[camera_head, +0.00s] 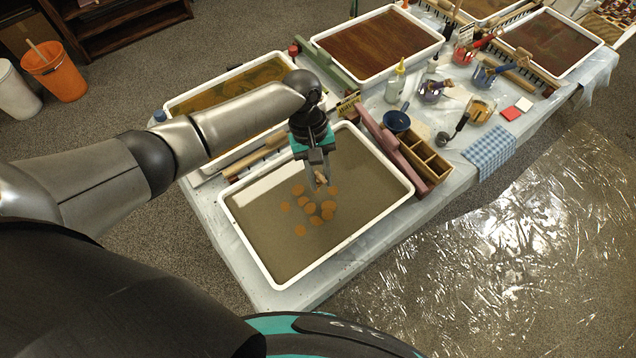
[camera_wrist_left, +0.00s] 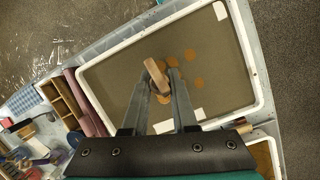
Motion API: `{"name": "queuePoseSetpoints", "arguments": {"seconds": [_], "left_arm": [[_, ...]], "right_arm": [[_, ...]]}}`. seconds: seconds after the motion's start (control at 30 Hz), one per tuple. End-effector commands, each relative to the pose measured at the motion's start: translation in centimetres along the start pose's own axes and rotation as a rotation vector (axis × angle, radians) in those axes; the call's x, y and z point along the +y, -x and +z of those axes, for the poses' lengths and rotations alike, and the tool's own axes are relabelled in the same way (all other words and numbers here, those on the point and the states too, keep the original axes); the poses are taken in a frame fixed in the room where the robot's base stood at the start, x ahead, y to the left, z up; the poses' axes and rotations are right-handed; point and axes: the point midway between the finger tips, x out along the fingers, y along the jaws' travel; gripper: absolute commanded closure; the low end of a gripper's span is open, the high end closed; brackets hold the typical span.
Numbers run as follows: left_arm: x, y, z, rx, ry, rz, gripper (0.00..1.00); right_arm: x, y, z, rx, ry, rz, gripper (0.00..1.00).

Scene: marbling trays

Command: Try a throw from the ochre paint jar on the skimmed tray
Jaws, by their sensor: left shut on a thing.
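The near white tray (camera_head: 262,266) holds grey-brown liquid with a cluster of round ochre spots (camera_head: 308,207) near its middle. It also fills much of the left wrist view (camera_wrist_left: 256,80), with several spots (camera_wrist_left: 190,56) showing. My left gripper (camera_head: 319,180) is over that cluster, shut on a light wooden tool (camera_wrist_left: 156,75). The tool's tip is hard to make out, and I cannot tell whether it touches the liquid. A glass jar with ochre contents (camera_head: 479,110) stands on the table to the right. My right gripper is out of view.
A wooden compartment box (camera_head: 425,158) and a mauve bar (camera_head: 383,140) border the tray's right side. A blue funnel or cup (camera_head: 396,121), squeeze bottle (camera_head: 395,84) and blue checked cloth (camera_head: 490,153) lie beyond. Another tray (camera_head: 176,106) with marbled liquid stands behind.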

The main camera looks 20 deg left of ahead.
Motion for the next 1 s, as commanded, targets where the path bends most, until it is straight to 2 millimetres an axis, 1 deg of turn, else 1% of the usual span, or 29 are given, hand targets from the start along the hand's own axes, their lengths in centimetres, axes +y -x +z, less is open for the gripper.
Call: {"name": "queuePoseSetpoints", "arguments": {"seconds": [0.3,0.37,0.53,0.63,1.0], "left_arm": [[-2.1,0.1,2.4,-0.003,0.001,-0.003,1.00],[-2.6,-0.3,2.7,-0.001,0.000,-0.002,1.00],[-4.0,-0.6,4.2,-0.002,0.001,-0.002,1.00],[-4.9,-1.1,5.0,-0.001,-0.001,-0.002,1.00],[-7.9,-1.6,8.2,-0.001,-0.001,-0.001,1.00]], "right_arm": [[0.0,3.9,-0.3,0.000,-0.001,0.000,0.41],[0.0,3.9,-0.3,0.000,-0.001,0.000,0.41],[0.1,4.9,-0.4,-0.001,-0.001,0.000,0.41],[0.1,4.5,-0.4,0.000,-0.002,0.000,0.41],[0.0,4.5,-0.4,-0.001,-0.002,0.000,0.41]]}}
